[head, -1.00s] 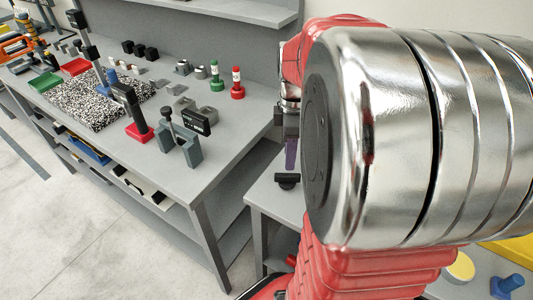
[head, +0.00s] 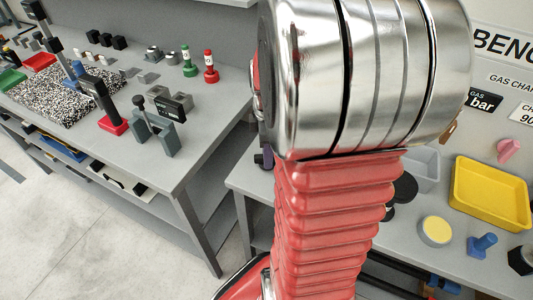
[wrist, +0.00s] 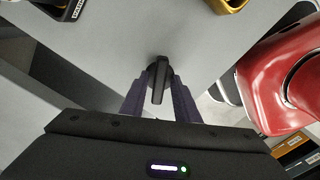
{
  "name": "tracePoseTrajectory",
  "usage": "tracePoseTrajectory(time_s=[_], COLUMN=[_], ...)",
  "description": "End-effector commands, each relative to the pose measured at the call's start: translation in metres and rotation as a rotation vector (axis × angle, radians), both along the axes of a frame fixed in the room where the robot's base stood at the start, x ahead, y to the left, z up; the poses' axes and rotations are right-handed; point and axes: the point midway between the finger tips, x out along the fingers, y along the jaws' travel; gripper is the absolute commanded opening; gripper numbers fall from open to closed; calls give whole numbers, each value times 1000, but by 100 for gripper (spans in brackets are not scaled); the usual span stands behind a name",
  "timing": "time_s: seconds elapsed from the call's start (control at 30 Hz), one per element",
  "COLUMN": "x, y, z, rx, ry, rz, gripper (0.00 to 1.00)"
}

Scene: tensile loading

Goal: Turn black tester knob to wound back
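A black knob (wrist: 158,80) with a bar-shaped handle is in the middle of the wrist view, against a plain grey surface. My gripper (wrist: 160,88) has its two dark purple fingers on either side of the bar. The fingers look parted, with slim gaps beside the bar, so I see no clear grip on it. The bar points nearly along the fingers, slightly tilted. In the head view my arm hides the knob and nearly all of the gripper; only a bit of purple finger shows beside the arm.
A yellow tray (head: 490,195), a blue peg-like part (head: 482,244) and a round yellow-topped part (head: 435,231) are on the right bench. The left bench holds a speckled plate (head: 50,97), a grey stand (head: 160,138), and green and red pieces. My red arm link shows at the wrist view's right.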

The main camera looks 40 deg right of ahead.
Motion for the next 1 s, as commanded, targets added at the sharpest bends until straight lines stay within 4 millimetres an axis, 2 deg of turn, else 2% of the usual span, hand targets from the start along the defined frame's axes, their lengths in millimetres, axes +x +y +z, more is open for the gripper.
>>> tracePoseTrajectory(time_s=[0.03,0.4,0.53,1.0], x=[0,0,0,-3], y=[0,0,5,-1], z=[0,0,0,-1], rx=[0,1,1,1], ry=[0,1,2,6], rz=[0,0,1,-100], gripper=[24,0,0,0])
